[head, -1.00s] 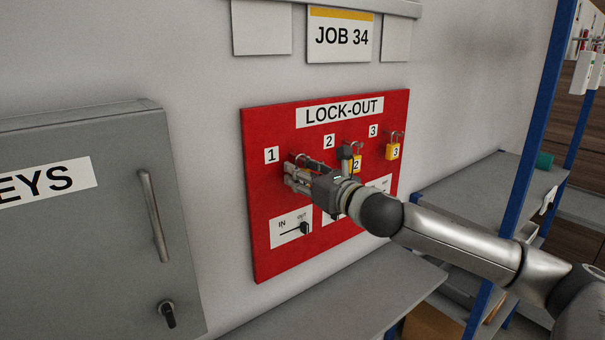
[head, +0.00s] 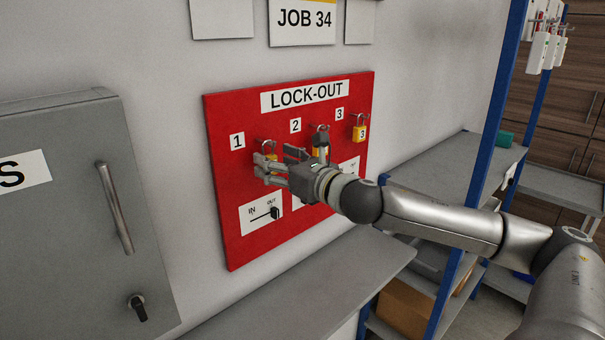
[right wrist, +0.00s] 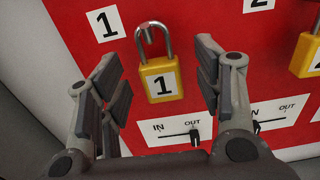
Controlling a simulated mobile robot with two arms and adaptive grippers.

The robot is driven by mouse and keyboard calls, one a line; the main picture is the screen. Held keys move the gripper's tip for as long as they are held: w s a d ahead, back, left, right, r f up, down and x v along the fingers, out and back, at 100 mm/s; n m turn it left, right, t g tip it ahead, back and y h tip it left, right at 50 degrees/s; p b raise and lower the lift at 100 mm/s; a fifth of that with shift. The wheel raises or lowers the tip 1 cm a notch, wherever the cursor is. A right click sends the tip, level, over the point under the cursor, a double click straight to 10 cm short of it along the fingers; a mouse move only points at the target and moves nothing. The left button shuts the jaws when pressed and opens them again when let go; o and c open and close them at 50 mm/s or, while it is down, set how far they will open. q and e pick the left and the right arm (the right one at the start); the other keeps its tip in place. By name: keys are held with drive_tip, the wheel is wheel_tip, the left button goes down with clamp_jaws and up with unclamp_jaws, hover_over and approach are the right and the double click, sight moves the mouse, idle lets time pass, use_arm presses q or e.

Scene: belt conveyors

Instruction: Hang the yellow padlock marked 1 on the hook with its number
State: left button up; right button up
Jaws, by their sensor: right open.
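The yellow padlock marked 1 (right wrist: 161,79) hangs upright by its shackle on the hook (right wrist: 148,36) beside the number 1 label (right wrist: 107,24) on the red board. In the head view the padlock (head: 270,157) is partly hidden by my right gripper (head: 274,167). My right gripper is open in front of the board. In the right wrist view its fingers stand apart to the left and right of the padlock, with visible gaps on both sides. My left gripper is not in view.
The red LOCK-OUT board (head: 228,218) also holds a padlock marked 3 (head: 360,134) and another yellow padlock (head: 319,152) under label 2. IN/OUT switches sit below. A grey cabinet (head: 75,230) is at left, a grey shelf (head: 310,290) below, a blue-post rack (head: 500,110) at right.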

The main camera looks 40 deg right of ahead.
drive_tip(key=shift+s+d, duration=0.2)
drive_tip(key=shift+s, duration=0.7)
drive_tip(key=s, duration=0.7)
drive_tip(key=shift+s, duration=0.3)
drive_tip(key=shift+d, duration=0.1)
